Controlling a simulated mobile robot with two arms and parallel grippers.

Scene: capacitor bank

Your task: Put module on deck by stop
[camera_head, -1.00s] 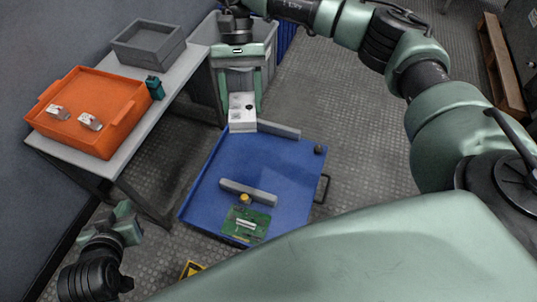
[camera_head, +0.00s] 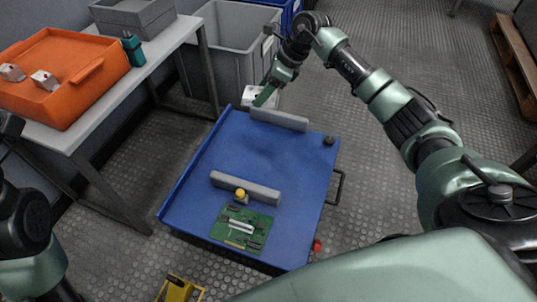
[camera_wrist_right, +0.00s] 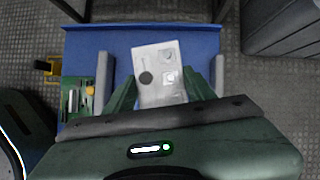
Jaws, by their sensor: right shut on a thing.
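My right gripper (camera_head: 266,92) is shut on a white module (camera_head: 251,97) and shows at the far end of the blue deck (camera_head: 205,160). In the right wrist view the module (camera_wrist_right: 160,75), with a dark round spot, sits slightly tilted between the green fingers (camera_wrist_right: 160,92). The deck (camera_wrist_right: 100,40) lies below it. One grey bar stop (camera_head: 279,119) is at the deck's far edge; another grey bar (camera_head: 245,188) is near its middle. In the head view the module appears just beyond the far bar. My left arm shows at the left edge, its fingers out of sight.
A green circuit board (camera_head: 241,228) and a yellow knob (camera_head: 240,193) are on the near deck. A black knob (camera_head: 329,141) is at its right edge. An orange tray (camera_head: 75,85) is on the table at left. A grey bin (camera_head: 232,45) stands behind the deck.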

